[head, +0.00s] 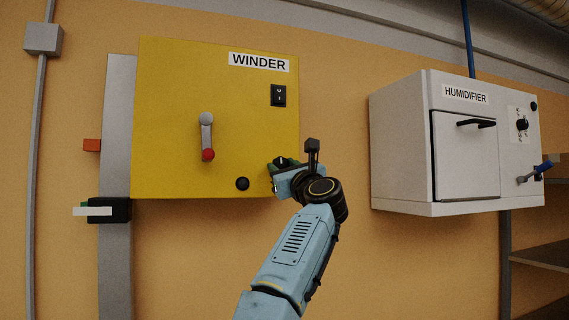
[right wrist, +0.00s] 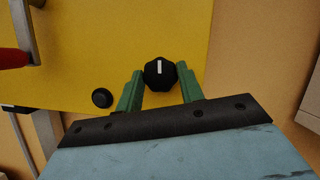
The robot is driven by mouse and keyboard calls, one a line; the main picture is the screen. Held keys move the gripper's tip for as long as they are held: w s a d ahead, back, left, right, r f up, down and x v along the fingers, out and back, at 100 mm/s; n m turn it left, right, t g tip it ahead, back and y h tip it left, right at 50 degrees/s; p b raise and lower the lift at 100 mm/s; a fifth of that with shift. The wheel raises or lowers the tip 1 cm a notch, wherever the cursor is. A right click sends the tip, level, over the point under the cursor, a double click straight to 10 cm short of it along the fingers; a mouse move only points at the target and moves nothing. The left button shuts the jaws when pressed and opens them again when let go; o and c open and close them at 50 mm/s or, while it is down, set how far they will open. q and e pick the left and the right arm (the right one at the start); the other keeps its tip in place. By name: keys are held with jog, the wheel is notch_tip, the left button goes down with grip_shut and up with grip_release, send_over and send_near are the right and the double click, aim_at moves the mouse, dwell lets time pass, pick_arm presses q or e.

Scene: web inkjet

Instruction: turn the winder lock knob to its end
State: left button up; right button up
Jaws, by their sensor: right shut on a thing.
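The yellow winder box (head: 165,120) hangs on the wall at the left of the head view, with a WINDER label. The winder lock knob (right wrist: 160,73) is a black knob with a white mark, near the box's lower right corner. The mark runs nearly straight up and down in the right wrist view. My right gripper (right wrist: 160,76) has its green fingers shut on the knob, one on each side. In the head view my right gripper (head: 282,162) partly hides the knob. My left gripper is not in view.
The box also carries a lever with a red grip (head: 208,154), a black rocker switch (head: 278,95) and a round black button (head: 242,184) close to my gripper. A white humidifier cabinet (head: 405,145) hangs to the right. Bare wall lies between the two boxes.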

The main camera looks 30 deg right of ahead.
jog(key=shift+m+h, duration=0.4)
jog(key=shift+m, duration=0.3)
jog(key=o, duration=1)
jog(key=b+v, duration=0.5)
jog(key=v, duration=0.8)
jog(key=shift+s+a, duration=0.1)
jog(key=shift+s, duration=0.05)
